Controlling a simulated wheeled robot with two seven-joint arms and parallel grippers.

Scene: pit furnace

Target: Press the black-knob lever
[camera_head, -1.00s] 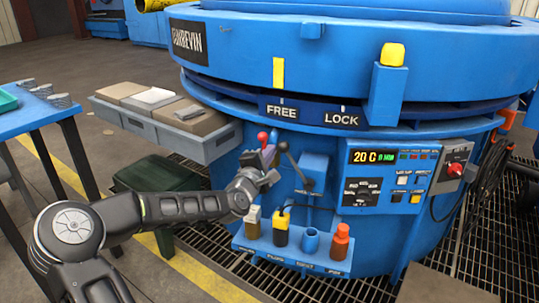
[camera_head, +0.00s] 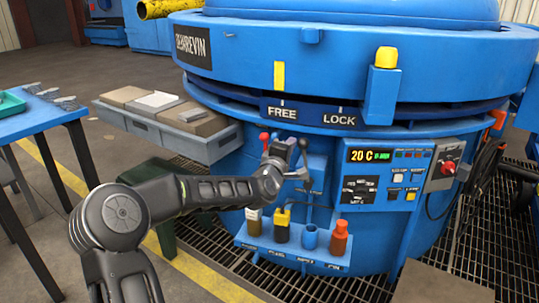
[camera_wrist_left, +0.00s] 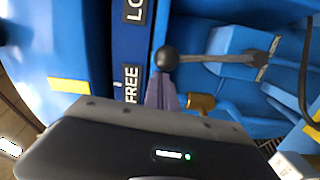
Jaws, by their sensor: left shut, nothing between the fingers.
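The black-knob lever's knob (camera_wrist_left: 166,58) is round and sits on a grey rod (camera_wrist_left: 225,58) that runs to a blue bracket on the furnace. In the head view the knob (camera_head: 303,143) is small, beside my left gripper (camera_head: 292,150), which hides part of the lever. In the left wrist view my left gripper (camera_wrist_left: 161,88) has its fingers together and empty, tips right at the knob. I cannot tell whether they touch it. A red-knob lever (camera_head: 264,138) stands just left of the gripper. My right gripper is out of view.
A blue furnace (camera_head: 330,90) with a FREE/LOCK plate (camera_head: 313,114) rises above the levers. A control panel (camera_head: 387,175) is on the right. Below, a blue shelf (camera_head: 290,248) holds several labelled items. A grey tray (camera_head: 165,133) juts out at left.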

